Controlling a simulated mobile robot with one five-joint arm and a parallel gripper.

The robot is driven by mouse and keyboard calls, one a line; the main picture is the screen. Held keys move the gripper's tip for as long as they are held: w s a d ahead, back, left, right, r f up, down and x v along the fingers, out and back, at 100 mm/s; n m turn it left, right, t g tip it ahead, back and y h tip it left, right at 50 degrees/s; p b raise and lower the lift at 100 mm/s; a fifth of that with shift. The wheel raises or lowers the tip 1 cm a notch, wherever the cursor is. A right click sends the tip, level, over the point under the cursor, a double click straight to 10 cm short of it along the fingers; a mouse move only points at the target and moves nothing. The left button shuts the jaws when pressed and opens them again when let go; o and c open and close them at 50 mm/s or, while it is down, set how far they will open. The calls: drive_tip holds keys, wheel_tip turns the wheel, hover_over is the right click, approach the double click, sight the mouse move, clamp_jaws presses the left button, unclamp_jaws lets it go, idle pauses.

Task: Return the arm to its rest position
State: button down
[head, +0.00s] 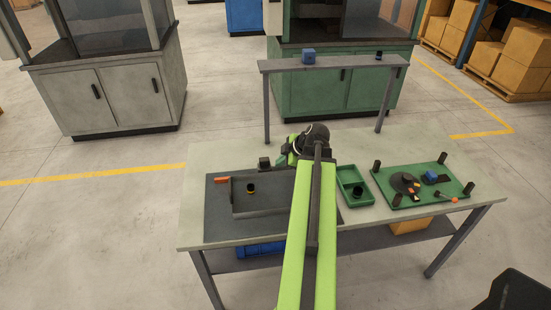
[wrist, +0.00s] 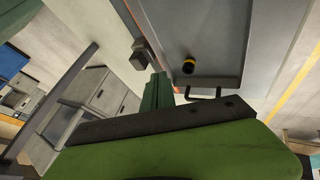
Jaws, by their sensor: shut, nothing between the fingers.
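My arm, lime green with a dark joint, reaches from the bottom of the head view over the worktable (head: 400,232). My gripper (head: 284,160) is at the arm's far end, low over the back of the table. It is shut and holds nothing; its fingertips are hard to make out. A small dark block (head: 264,163) is just left of it, and shows in the wrist view (wrist: 140,55). A dark green upright part (wrist: 157,92) stands close by in the wrist view. The arm hides part of the table's middle.
A grey tray (head: 238,210) holds a black cylinder with a yellow band (head: 250,189). An orange piece (head: 221,180) lies at its corner. Right of my arm are a green bin (head: 345,172) and a green board (head: 447,178) with posts. A raised shelf (head: 340,62) stands behind the table.

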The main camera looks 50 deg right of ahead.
drive_tip(key=shift+w+f, duration=0.1)
idle(0.3)
drive_tip(key=w+a+n+g+y, duration=0.1)
drive_tip(key=w+a+n, duration=0.1)
drive_tip(key=w+a, duration=0.5)
drive_tip(key=w+a+f+n+y, duration=0.1)
drive_tip(key=w+a+n, duration=0.15)
drive_tip(key=a, duration=0.95)
drive_tip(key=w+a+n+g+y, duration=0.1)
drive_tip(key=w+a, duration=0.5)
drive_tip(key=a, duration=0.3)
drive_tip(key=s+a+f+m+g, duration=0.1)
drive_tip(key=a+f+g, duration=0.15)
drive_tip(key=a, duration=1.55)
drive_tip(key=s+f+m+g+h, duration=0.1)
drive_tip(key=s+m, duration=0.5)
drive_tip(key=m, duration=0.7)
drive_tip(key=shift+a+g+h, duration=0.35)
drive_tip(key=shift+g+h, duration=0.55)
drive_tip(key=shift+g, duration=0.05)
drive_tip(key=shift+s+f, duration=0.1)
